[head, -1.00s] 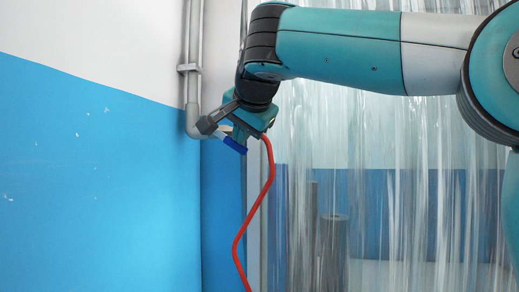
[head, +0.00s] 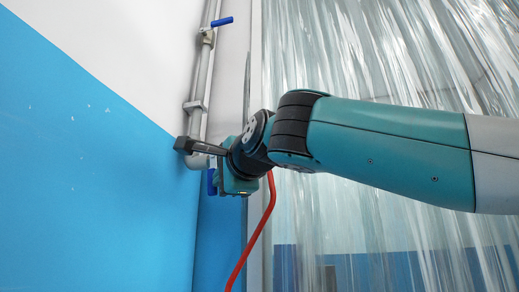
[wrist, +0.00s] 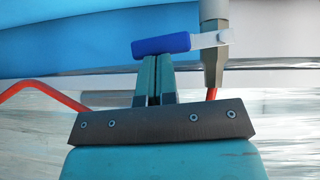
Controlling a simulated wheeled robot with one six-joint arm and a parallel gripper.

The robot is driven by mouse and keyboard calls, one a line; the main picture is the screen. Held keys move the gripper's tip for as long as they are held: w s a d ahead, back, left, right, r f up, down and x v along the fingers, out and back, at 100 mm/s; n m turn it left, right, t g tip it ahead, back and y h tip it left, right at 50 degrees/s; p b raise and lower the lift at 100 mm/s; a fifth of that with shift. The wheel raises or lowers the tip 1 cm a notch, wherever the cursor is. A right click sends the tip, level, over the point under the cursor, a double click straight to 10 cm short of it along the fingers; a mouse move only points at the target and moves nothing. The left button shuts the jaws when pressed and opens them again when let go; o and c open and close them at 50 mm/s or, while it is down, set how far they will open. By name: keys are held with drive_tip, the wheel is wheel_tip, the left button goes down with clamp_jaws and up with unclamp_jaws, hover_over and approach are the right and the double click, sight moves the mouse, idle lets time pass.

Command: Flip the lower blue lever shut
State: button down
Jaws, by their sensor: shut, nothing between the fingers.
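The lower blue lever (head: 212,182) hangs at the bottom end of the grey wall pipe in the head view, its blue grip pointing down, partly beside my gripper. In the wrist view the blue grip (wrist: 161,46) lies across the picture, joined by a pale arm to the grey valve (wrist: 214,50). My gripper (wrist: 154,61) is shut and empty, its teal fingertips right at the grip's lower edge; I cannot tell whether they touch. In the head view the gripper body (head: 238,176) is just right of the lever, and the fingertips are hidden.
An upper blue lever (head: 222,21) sticks out to the right near the pipe's top. The grey pipe (head: 205,75) runs down the wall's corner. A red hose (head: 254,240) hangs below my wrist. Clear strip curtains (head: 390,60) fill the right side.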

drive_tip(key=shift+w+a+f+b, duration=0.2)
drive_tip(key=shift+a+f+b, duration=0.1)
drive_tip(key=shift+a+b, duration=0.15)
idle(0.5)
drive_tip(key=w+d+b+v, duration=0.1)
drive_tip(key=d+b+v, duration=0.1)
drive_tip(key=v, duration=1.1)
drive_tip(key=shift+d+f+b, duration=0.3)
drive_tip(key=shift+b, duration=0.35)
drive_tip(key=shift+w, duration=0.15)
